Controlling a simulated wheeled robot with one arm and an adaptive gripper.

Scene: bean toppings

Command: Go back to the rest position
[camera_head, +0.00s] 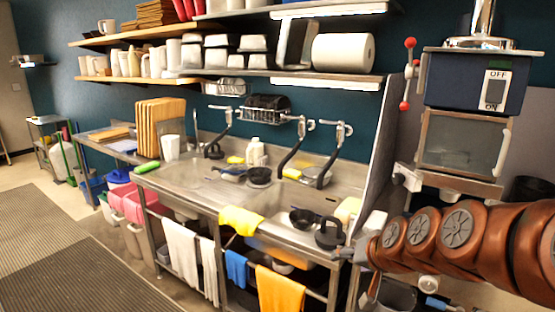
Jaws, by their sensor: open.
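My arm reaches in from the right edge in the head view, its copper-brown links running left in front of the machine on the right. My gripper (350,252) is at its left end, by the right front corner of the steel sink counter (205,186). It is small in the view and partly lost against the counter and the gear behind it. It is open, and I see nothing held in it. I cannot tell whether it touches the counter.
Black pans (304,217) lie near the counter's right front, close to my gripper. Towels (280,291) hang below. A blue machine (476,85) with an on/off switch stands at right. Shelves with cups and a paper roll (343,53) are above. The floor at left is open, with mats (62,235).

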